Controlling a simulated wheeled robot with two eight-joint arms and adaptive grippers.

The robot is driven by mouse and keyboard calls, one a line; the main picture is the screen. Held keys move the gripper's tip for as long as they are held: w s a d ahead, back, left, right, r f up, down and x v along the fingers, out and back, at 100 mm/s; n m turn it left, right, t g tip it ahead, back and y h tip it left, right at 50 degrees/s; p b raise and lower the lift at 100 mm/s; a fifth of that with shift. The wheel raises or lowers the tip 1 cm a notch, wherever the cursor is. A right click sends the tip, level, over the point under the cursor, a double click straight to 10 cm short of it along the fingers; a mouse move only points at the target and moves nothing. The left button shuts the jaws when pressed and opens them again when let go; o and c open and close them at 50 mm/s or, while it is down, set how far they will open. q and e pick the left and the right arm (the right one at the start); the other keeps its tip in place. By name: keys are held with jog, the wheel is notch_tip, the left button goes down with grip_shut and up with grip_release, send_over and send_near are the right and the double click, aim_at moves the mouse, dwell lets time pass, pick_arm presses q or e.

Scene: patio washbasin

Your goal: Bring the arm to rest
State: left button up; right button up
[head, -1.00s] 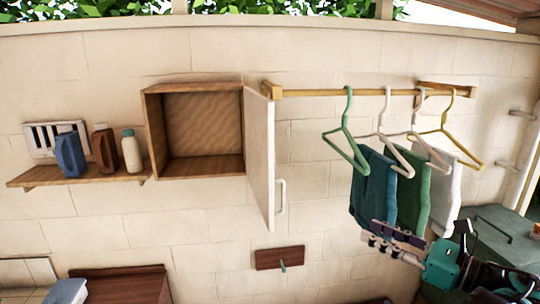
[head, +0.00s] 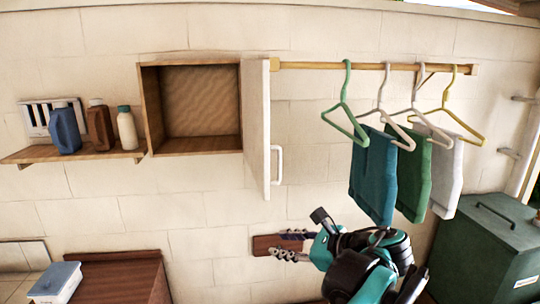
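Part of the board is hidden behind the gripper.
An empty wooden cabinet (head: 203,153) has its white door (head: 256,130) open. Towels (head: 372,176) and hangers hang from a rail (head: 330,66) above my arm. Bottles stand on a shelf (head: 100,153). A green bin (head: 485,250) and a brown cabinet (head: 115,280) stand low.

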pick_arm(q)
jog(key=s+a+f+n+g+h+b, duration=0.1)
jog(key=s+a+f+n+h+b, duration=0.15)
jog(key=a+f, duration=0.45)
jog(key=s+a+f+n+g+h+b, duration=0.1)
jog(key=s+a+f+n+b, duration=0.3)
jog(key=f, duration=0.5)
jog(key=s+a+f+n+g+h+b, duration=0.1)
jog(key=a+f+n+b, duration=0.25)
jog(key=a+f, duration=0.3)
jog(key=s+a+f+n+h+b, duration=0.1)
jog(key=s+f+n+b, duration=0.2)
jog(key=f, duration=0.4)
jog(key=s+a+f+n+t+h+b, duration=0.1)
jog(key=s+f+n+b, duration=0.3)
jog(key=f, duration=0.4)
jog(key=s+a+f+n+h+b, duration=0.2)
jog(key=s+f+n+h+b, duration=0.1)
jog(key=f, duration=0.5)
jog(key=shift+s+n+t+b, duration=0.3)
jog(key=shift+s+n+b, duration=0.25)
jog(key=shift+n, duration=0.45)
pick_arm(e)
notch_tip(320, 180, down, 23)
jog(key=shift+a+r, duration=0.15)
